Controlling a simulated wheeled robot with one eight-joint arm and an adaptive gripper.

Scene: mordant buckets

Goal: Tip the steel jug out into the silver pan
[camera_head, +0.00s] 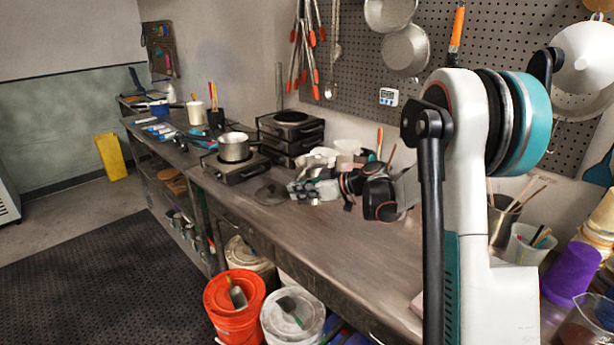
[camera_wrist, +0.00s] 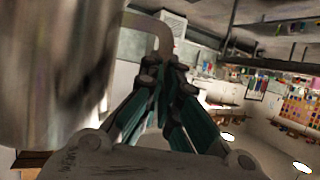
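The silver pan (camera_head: 234,147) sits upright on a hot plate on the bench, left of my arm in the head view. In the wrist view the steel jug (camera_wrist: 50,70) fills the left side, large, blurred and close. Its bent handle (camera_wrist: 158,28) runs down between the fingertips of my gripper (camera_wrist: 163,75), which are closed around it. In the head view my gripper (camera_head: 312,188) is over the bench, to the right of the pan and apart from it. The jug cannot be made out clearly there, and its contents are not visible.
A dark round lid (camera_head: 271,194) lies on the bench between pan and gripper. Stacked black burners (camera_head: 291,132) stand behind. An orange bucket (camera_head: 235,306) and a white bucket (camera_head: 291,318) stand below the front edge. A purple cup (camera_head: 570,274) stands at right.

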